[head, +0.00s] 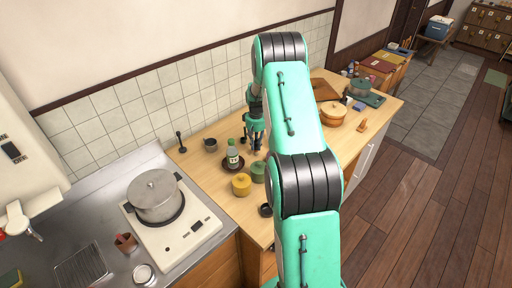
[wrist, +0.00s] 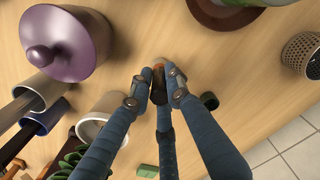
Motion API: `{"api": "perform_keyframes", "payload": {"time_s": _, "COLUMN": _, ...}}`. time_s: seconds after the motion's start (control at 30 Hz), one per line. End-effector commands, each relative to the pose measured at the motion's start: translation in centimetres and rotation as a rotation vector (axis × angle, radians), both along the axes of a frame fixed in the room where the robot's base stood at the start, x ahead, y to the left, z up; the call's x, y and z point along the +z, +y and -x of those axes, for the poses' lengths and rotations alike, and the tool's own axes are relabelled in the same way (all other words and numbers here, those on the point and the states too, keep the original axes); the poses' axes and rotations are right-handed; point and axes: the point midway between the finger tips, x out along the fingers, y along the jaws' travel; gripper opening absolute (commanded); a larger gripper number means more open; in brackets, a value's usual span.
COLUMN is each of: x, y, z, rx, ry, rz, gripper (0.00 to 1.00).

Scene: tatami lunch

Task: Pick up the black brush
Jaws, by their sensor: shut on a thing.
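My gripper (head: 255,140) is over the wooden counter behind the green-capped bottle in the head view. In the wrist view its fingers (wrist: 158,85) come together around a small dark thing with an orange-brown end, which I take to be the black brush (wrist: 158,68). The fingers hide most of it, so its full shape does not show. I cannot tell whether it still touches the counter. In the head view the brush cannot be made out at the fingertips.
The bottle (head: 233,155) stands on a dark saucer (head: 226,166), near yellow (head: 241,185) and green (head: 258,172) pots. In the wrist view, a purple lidded pot (wrist: 75,45) and a pale cup (wrist: 98,120) are left, a perforated cup (wrist: 300,53) right. A steel pot (head: 155,195) sits on the cooker.

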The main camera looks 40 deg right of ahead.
Motion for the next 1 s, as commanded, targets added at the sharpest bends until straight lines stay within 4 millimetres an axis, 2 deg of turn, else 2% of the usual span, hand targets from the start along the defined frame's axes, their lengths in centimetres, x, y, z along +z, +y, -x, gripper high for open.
{"api": "perform_keyframes", "payload": {"time_s": 0.27, "x": 2.3, "y": -0.1, "z": -0.1, "rx": 0.000, "ry": -0.002, "rz": 0.002, "gripper": 0.00}}
{"api": "perform_keyframes", "payload": {"time_s": 0.7, "x": 8.6, "y": 0.0, "z": 0.0, "rx": 0.000, "ry": -0.002, "rz": 0.002, "gripper": 0.00}}
{"api": "perform_keyframes", "payload": {"time_s": 1.0, "x": 9.9, "y": 0.0, "z": 0.0, "rx": 0.000, "ry": 0.001, "rz": 0.000, "gripper": 0.00}}
